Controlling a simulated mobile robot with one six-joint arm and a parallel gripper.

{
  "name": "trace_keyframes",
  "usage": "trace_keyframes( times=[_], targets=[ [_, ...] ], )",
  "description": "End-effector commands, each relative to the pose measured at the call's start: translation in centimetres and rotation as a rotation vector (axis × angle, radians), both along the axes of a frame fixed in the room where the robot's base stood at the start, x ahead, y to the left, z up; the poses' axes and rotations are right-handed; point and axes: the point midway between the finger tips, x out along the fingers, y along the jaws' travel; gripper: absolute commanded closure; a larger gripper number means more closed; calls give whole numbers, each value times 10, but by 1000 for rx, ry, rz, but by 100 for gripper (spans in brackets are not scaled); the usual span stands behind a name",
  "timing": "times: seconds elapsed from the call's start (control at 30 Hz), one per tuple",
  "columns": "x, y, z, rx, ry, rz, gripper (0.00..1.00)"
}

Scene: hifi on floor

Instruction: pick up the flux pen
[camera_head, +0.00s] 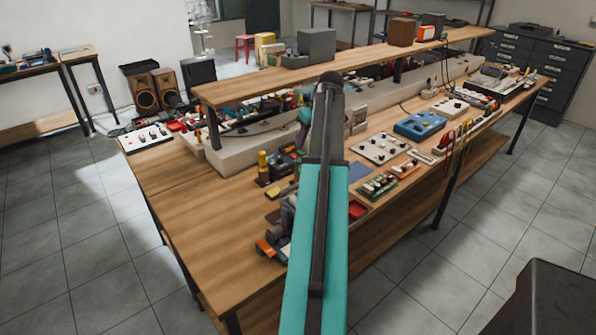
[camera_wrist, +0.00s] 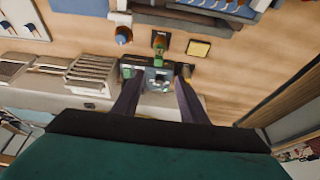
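I cannot make out the flux pen for certain in either view. In the wrist view my gripper (camera_wrist: 157,88) points at the workbench, its two dark fingers spread apart with a gap between them. A small dark device with a green part (camera_wrist: 158,78) shows between and beyond the fingertips; I cannot tell whether they touch it. Just beyond stand a small green and orange item (camera_wrist: 160,44) and a round orange and blue item (camera_wrist: 123,36). In the head view my teal arm reaches over the wooden workbench (camera_head: 190,225) and hides part of it; the fingers do not show clearly there.
A raised shelf (camera_head: 240,92) runs along the bench. A blue meter (camera_head: 420,125), a white knob panel (camera_head: 381,148) and several circuit boards lie right of my arm. A yellow pad (camera_wrist: 198,48) lies near the gripper. The bench's near left end is bare wood.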

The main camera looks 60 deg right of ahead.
Motion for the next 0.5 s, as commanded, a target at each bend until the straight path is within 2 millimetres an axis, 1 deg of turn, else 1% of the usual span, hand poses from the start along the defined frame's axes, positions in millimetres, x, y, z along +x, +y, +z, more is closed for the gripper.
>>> trace_keyframes(
  times=[0.27, 0.37, 0.5],
  targets=[
    [1, -2, -5, 1, 0, -2, 61],
    [3, -3, -11, 1, 1, -2, 61],
    [8, -5, -25, 1, 1, -3, 61]
  ],
)
